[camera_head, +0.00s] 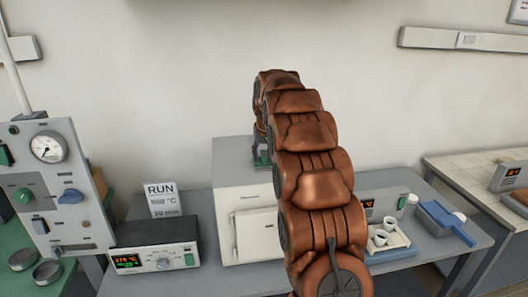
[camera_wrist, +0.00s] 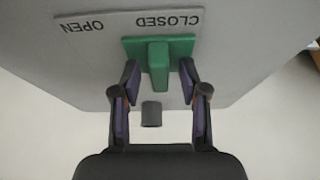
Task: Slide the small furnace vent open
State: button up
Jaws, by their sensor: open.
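The small furnace vent has a green slider (camera_wrist: 158,66) with an upright tab, seen in the wrist view on top of the pale furnace (camera_wrist: 215,75). The slider sits by the word CLOSED on a label (camera_wrist: 130,22); OPEN is at the label's left end, and the words appear upside down. My gripper (camera_wrist: 159,78) is open, one finger on each side of the tab, with small gaps visible. In the head view the white furnace (camera_head: 228,183) stands on the bench, its front partly hidden by my arm. Only a bit of green shows near my gripper there.
A dark stub (camera_wrist: 151,114) lies between my fingers, nearer the palm. A control box (camera_head: 155,258) and a RUN sign (camera_head: 163,200) stand left of the furnace. Right are a tray with white crucibles (camera_head: 380,237) and a blue scoop-like item (camera_head: 446,222).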

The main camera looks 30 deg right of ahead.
grip_shut()
dwell(0.3)
dwell(0.4)
